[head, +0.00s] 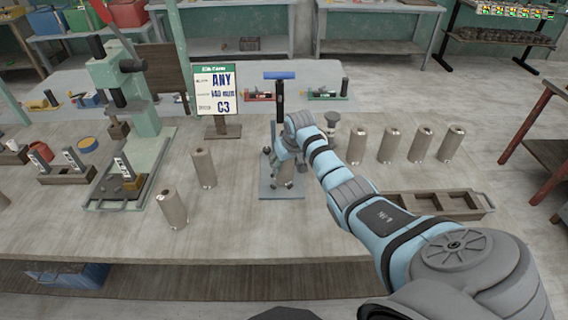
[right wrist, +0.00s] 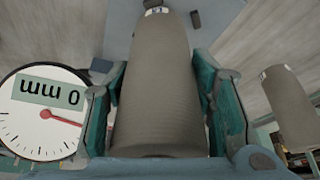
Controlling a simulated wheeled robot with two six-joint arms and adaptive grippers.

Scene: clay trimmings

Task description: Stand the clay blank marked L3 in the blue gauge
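The blue gauge shows in the head view as a blue top bar (head: 279,75) on a dark post above a blue-grey base plate (head: 282,191). My right gripper (head: 282,172) is in front of the post, over the plate, and hides part of the gauge. In the right wrist view its teal fingers (right wrist: 162,100) are closed along both sides of a grey clay blank (right wrist: 155,85). The blank's far end points toward a blue surface (right wrist: 185,35); I cannot tell whether they touch. No L3 mark is readable. A dial (right wrist: 42,110) reading 0 mm is beside the gripper. My left gripper is out of view.
Two upright blanks (head: 203,168) (head: 172,208) stand left of the gauge; several (head: 388,146) stand in a row at right. A compartment tray (head: 474,203) lies right of my arm. A green press (head: 128,90) and a sign (head: 215,90) stand at left. The front-centre bench is clear.

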